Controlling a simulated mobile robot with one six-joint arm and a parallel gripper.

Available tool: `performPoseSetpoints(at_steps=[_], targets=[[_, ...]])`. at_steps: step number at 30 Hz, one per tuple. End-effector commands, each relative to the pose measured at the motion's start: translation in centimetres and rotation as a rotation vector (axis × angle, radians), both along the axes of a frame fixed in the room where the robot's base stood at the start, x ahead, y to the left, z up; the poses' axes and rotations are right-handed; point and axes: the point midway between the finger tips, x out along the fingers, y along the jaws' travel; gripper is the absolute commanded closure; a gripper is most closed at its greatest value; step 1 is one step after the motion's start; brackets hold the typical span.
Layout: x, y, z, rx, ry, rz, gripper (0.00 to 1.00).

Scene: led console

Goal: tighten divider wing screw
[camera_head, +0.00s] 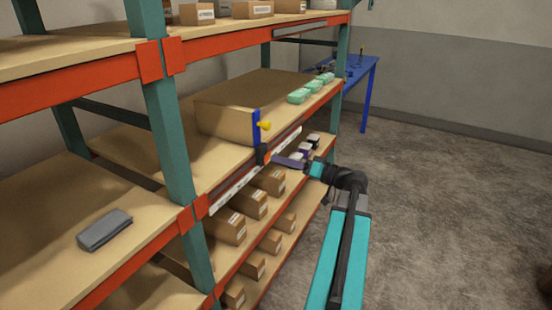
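A blue upright divider (256,124) stands at the front edge of the middle shelf, against the right end of a large cardboard box (224,122). A small yellow wing screw (265,125) sticks out from its right side. Below it, a small black piece with an orange face (263,154) sits at the shelf's front beam. My gripper (279,160) is low and to the right of the wing screw, in front of the beam and apart from the screw. Its fingers point left and look small, so I cannot tell whether they are open. Nothing is visibly held.
Green packs (299,96) lie on the middle shelf further right. Cardboard boxes (228,226) fill the lower shelves. A folded grey cloth (104,230) lies on the left shelf. A teal post (167,130) stands left of the box. A blue table (361,74) is behind.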

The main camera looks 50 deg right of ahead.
Motion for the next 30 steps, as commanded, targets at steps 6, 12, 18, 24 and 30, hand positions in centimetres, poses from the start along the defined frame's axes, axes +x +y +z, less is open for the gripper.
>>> performPoseSetpoints(at_steps=[6,12,18,24,30], targets=[[2.2,0.5,0.1,0.0,-0.001,0.001,0.71],[2.8,0.7,0.0,-0.001,0.0,0.0,0.71],[2.8,0.7,0.0,-0.001,0.0,-0.001,0.71],[2.8,0.7,0.0,-0.001,0.0,-0.001,0.95],[2.8,0.6,0.0,0.0,0.0,-0.001,1.0]])
